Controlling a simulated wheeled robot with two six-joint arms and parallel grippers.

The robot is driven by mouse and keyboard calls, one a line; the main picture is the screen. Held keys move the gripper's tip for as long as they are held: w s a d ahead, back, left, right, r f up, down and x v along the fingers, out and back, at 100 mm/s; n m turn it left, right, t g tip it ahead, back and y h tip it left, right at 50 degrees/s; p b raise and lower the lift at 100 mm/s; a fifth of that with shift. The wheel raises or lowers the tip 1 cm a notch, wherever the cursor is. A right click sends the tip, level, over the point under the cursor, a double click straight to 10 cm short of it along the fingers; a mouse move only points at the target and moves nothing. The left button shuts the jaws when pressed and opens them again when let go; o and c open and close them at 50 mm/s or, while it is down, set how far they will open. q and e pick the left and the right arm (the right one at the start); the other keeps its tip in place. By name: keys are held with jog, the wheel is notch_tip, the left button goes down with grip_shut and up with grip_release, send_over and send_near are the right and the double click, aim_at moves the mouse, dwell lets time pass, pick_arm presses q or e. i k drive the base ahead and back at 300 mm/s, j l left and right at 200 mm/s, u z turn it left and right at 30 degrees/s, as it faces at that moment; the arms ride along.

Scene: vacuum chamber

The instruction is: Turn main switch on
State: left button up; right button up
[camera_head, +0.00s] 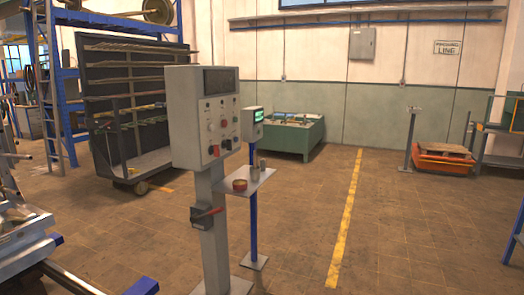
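A grey control panel box (203,117) stands on a post in the middle of the camera_head view. Its face has a dark display and several buttons and knobs, one of them red. Lower on the post is a dark switch box with a red handle (208,213), which looks like the main switch. The handle points to the right and tilts slightly up; I cannot tell its on or off state. Neither of my grippers is in view.
A small shelf (252,182) with a reddish bowl juts out right of the post. Behind it is a blue pole with a green-screened device (251,124). A wheeled rack (119,118) stands behind left; metal equipment (28,240) fills the lower left.

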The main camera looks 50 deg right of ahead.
aim_at(215, 150)
jog(key=z, duration=1.35)
jog(key=i+l, duration=0.25)
